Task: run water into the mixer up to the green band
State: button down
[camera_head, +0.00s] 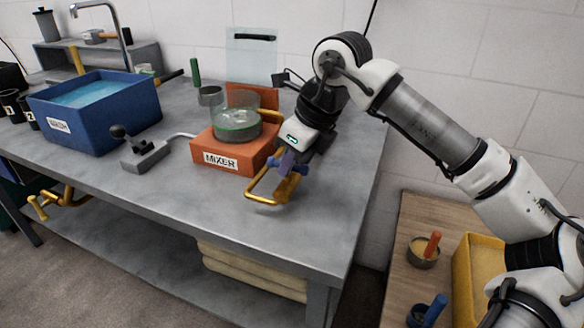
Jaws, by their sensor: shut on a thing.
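The mixer (222,158) is an orange base, labelled MIXER, with a clear glass bowl (241,103) on it. A green band (238,132) runs around the bowl's lower part; the water level inside is too small to tell. My gripper (287,172), with bluish fingers, is shut at the handle's yellow grip (287,188); the fingers partly hide the contact. A grey valve block (146,156) with a black-knobbed lever (118,132) stands left of the mixer, its thin spout (181,136) pointing toward it.
A blue tank (115,113) of water stands at the left, near a tall tap (128,42). A small metal pot (211,95) is behind the mixer. The bench's right front (325,220) is clear. A lower wooden table (402,285) holds bowls and a yellow bin (462,280).

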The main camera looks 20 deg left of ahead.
jog(key=shift+m, duration=0.4)
jog(key=c, duration=1.4)
grip_release()
jog(key=shift+o, duration=0.2)
jog(key=v, duration=1.4)
jog(key=shift+s, duration=0.2)
jog(key=shift+a+f, duration=0.1)
jog(key=shift+a, duration=0.05)
